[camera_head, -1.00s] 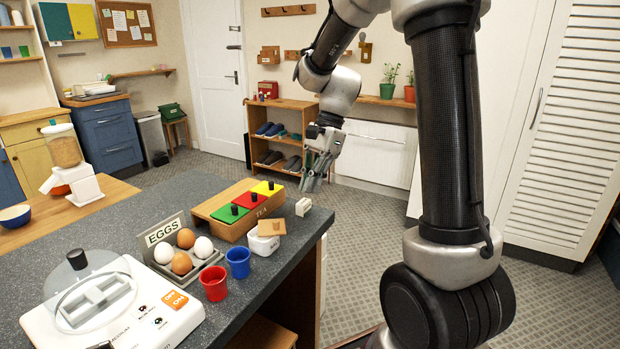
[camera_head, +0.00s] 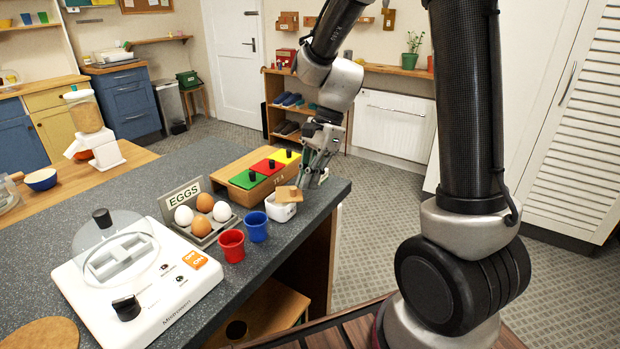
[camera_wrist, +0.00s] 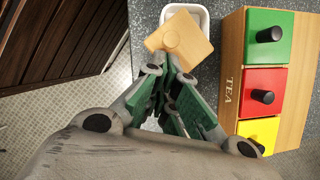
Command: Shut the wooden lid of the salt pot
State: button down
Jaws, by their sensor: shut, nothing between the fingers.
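The salt pot (camera_head: 284,213) is a small white tub near the right edge of the dark counter. Its wooden lid (camera_head: 288,195), a light square with a round knob, sits askew on it. In the wrist view the lid (camera_wrist: 184,38) is turned aside, and part of the white pot (camera_wrist: 201,14) shows open beyond it. My gripper (camera_head: 303,186) is shut and empty, with its fingertips low beside the lid. In the wrist view the fingertips (camera_wrist: 174,62) are at the lid's near edge; I cannot tell whether they touch it.
The wooden tea box (camera_head: 257,179) with green, red and yellow lids stands just behind the pot. The egg tray (camera_head: 207,233), a red cup (camera_head: 231,246) and a blue cup (camera_head: 256,226) are to its left. The counter (camera_head: 325,197) ends close on the right.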

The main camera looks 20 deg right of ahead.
aim_at(300, 200)
jog(key=shift+s+a+m+t, duration=0.3)
jog(key=shift+s+m, duration=0.15)
jog(key=shift+m, duration=0.35)
jog(key=shift+s+a+m+t, duration=0.2)
jog(key=shift+s+m+t, duration=0.15)
jog(key=shift+m, duration=0.35)
jog(key=shift+s+a+m+t, duration=0.35)
jog(key=shift+s+a+m, duration=0.15)
jog(key=shift+m, duration=0.5)
jog(key=shift+s+a, duration=0.45)
jog(key=shift+a, duration=0.3)
